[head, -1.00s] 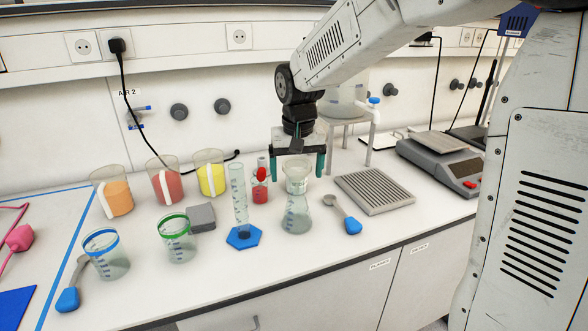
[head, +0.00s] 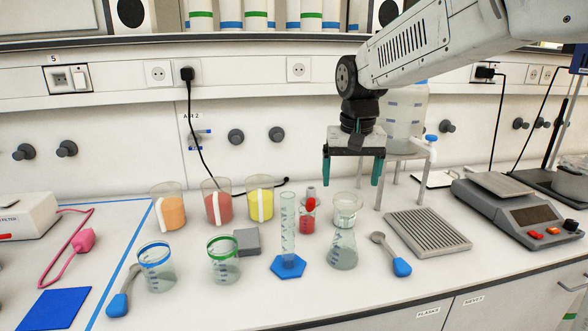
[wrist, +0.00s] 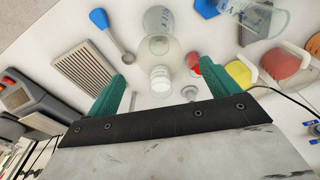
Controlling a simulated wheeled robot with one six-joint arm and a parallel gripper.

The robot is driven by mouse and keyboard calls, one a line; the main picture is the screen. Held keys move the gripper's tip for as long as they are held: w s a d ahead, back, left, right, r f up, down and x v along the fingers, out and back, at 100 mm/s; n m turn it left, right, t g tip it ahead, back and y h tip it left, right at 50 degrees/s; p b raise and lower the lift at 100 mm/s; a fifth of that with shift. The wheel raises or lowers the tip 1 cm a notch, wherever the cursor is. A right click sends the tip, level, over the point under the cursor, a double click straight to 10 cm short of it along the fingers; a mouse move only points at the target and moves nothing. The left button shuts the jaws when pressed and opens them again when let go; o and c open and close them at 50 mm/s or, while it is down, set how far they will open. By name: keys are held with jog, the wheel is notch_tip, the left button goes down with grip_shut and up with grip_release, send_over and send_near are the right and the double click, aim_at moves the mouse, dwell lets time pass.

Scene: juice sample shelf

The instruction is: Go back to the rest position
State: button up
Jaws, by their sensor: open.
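My gripper (head: 351,172) is open and empty. It hangs with green fingers pointing down above the bench, over and a little behind a conical flask (head: 343,250) with a clear cup-like top (head: 346,207). The fingers are clear of everything below.
Beakers of orange (head: 169,211), red (head: 218,207) and yellow (head: 261,203) liquid stand at the back. A measuring cylinder (head: 288,235), small red bottle (head: 307,220), grey rack (head: 427,232) and balance (head: 518,207) stand nearby. A tank on a stand (head: 404,112) is close behind my arm.

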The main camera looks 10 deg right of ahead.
jog(key=s+f, duration=0.2)
jog(key=s, duration=0.1)
jog(key=shift+n+g, duration=0.4)
jog(key=s+d+f, duration=0.1)
jog(key=s, duration=1.2)
jog(key=s+d+f+n, duration=0.1)
jog(key=s, duration=1.2)
jog(key=shift+s+d+f+t, duration=0.2)
jog(key=shift+d+f+t, duration=0.05)
jog(key=shift+t, duration=0.15)
